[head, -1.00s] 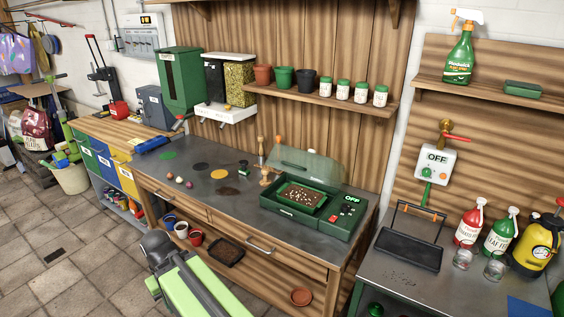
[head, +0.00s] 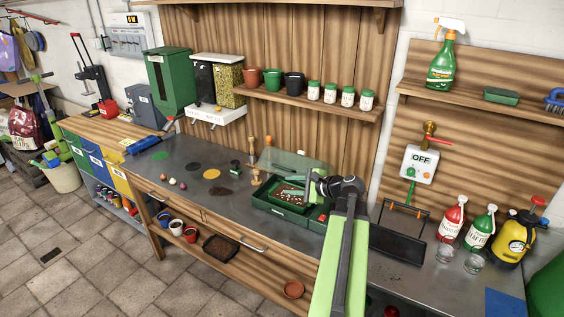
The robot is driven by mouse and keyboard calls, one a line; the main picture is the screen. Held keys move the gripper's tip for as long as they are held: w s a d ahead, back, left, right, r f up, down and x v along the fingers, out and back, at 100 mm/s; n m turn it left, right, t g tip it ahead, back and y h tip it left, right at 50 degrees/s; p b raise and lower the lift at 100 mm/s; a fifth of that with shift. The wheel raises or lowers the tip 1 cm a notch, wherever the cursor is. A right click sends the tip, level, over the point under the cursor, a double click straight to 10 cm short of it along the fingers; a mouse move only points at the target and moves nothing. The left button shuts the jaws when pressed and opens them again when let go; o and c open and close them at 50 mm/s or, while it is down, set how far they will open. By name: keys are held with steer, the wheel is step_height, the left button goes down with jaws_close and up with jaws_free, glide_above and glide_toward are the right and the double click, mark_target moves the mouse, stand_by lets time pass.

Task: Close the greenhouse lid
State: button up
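The greenhouse (head: 267,201) is a dark green box on the metal workbench, with a brown, speckled seed tray (head: 277,196) inside it. Its clear, greenish lid (head: 290,161) is raised and tilted at the back of the box, so the greenhouse is open. My gripper (head: 286,187) reaches in from the right, over the tray and in front of the lid. Its two green fingers look spread, with nothing seen between them. I cannot tell whether they touch anything.
Wooden stampers (head: 252,151) stand left of the lid. A shelf (head: 300,101) with pots and jars hangs above the bench. A black tray (head: 397,244) lies on the right-hand table, near several bottles. The bench left of the greenhouse holds small bulbs (head: 172,182) and flat discs.

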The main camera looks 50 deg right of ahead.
mark_target(285, 169)
steer(key=s+d+r+m+t+h, duration=0.1)
steer(key=s+d+r+m+h, duration=0.15)
steer(key=s+d+r, duration=0.35)
steer(key=shift+m+y, duration=0.25)
steer(key=shift+m, duration=0.1)
steer(key=b+x, duration=0.1)
steer(key=x, duration=0.5)
steer(key=f+b+x, duration=0.1)
steer(key=b+x, duration=0.1)
steer(key=x, duration=0.4)
steer(key=b+x, duration=0.1)
steer(key=x, duration=0.5)
steer(key=shift+d+f, duration=0.1)
steer(key=shift+f, duration=0.25)
steer(key=shift+w+b, duration=0.3)
steer(key=shift+w, duration=0.1)
steer(key=shift+c, duration=0.4)
jaws_close()
